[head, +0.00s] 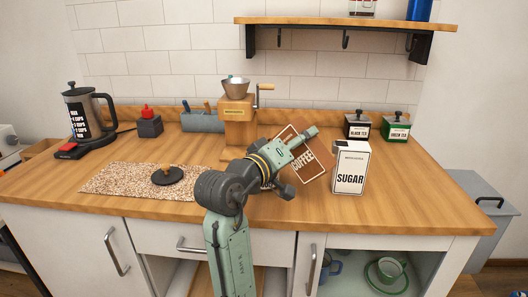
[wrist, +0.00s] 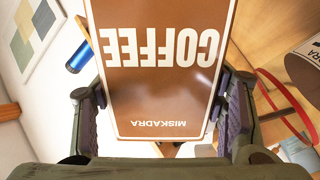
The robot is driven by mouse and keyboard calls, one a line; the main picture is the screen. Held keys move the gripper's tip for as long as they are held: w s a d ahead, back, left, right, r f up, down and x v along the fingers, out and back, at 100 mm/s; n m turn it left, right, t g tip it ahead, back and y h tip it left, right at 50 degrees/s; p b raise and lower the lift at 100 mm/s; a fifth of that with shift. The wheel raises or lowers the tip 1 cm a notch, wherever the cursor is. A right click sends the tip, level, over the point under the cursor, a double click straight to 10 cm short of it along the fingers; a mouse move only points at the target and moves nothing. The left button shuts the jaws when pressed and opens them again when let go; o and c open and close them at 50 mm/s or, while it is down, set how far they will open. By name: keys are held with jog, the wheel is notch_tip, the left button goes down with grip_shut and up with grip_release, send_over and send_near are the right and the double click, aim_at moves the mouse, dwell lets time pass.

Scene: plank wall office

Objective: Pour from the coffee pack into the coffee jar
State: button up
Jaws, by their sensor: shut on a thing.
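The brown coffee pack (head: 317,155), with a white frame and COFFEE lettering, is tilted in the head view. My gripper (head: 303,145) is shut on it and holds it above the counter. In the wrist view the pack (wrist: 160,80) fills the middle, its lettering upside down, between the two fingers. A brown round container (wrist: 305,70) with a pale label is cut off at the right edge of the wrist view; I cannot tell whether it is the coffee jar. No coffee jar is clearly visible in the head view; the pack and arm may hide it.
A white sugar pack (head: 350,168) stands just right of the coffee pack. Black tea (head: 358,125) and green tea (head: 396,127) jars stand behind it. A wooden grinder (head: 237,118) is behind my arm. A speckled mat (head: 120,179) carries a tamper (head: 168,176). The counter's right front is clear.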

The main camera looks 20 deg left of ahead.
jog(key=shift+f+n, duration=0.1)
jog(key=shift+n, duration=0.5)
jog(key=shift+w+a+r+n+p, duration=0.1)
jog(key=shift+a+r+n+p, duration=0.2)
jog(key=shift+n+p, duration=0.35)
jog(key=shift+a+r+n+p, duration=0.1)
jog(key=shift+r+n+p, duration=0.3)
jog(key=shift+n+p, duration=0.2)
dwell(2.0)
